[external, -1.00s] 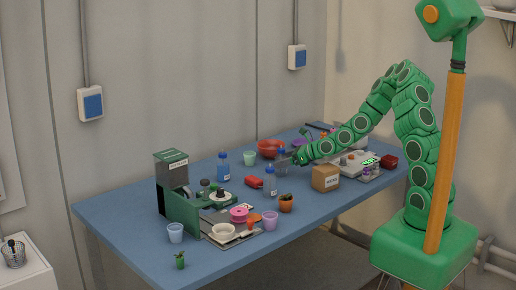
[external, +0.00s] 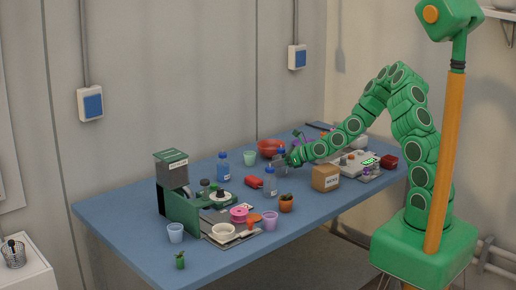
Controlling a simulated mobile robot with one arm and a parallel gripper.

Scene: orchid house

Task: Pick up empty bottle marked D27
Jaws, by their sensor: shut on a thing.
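My gripper (external: 289,160) is at the end of the green arm, over the back middle of the blue table. It is shut on a clear, blue-capped bottle (external: 281,157), which looks upright and empty. The fingers and part of the bottle are too small and overlapped to see well, and I cannot read its mark. A second clear bottle with a blue cap and white label (external: 270,184) stands nearer the front, apart from my gripper. I cannot tell whether the held bottle touches the table.
A red bowl (external: 268,148) is behind the gripper. A green machine (external: 178,205) fills the left part of the table. The front right edge is mostly clear.

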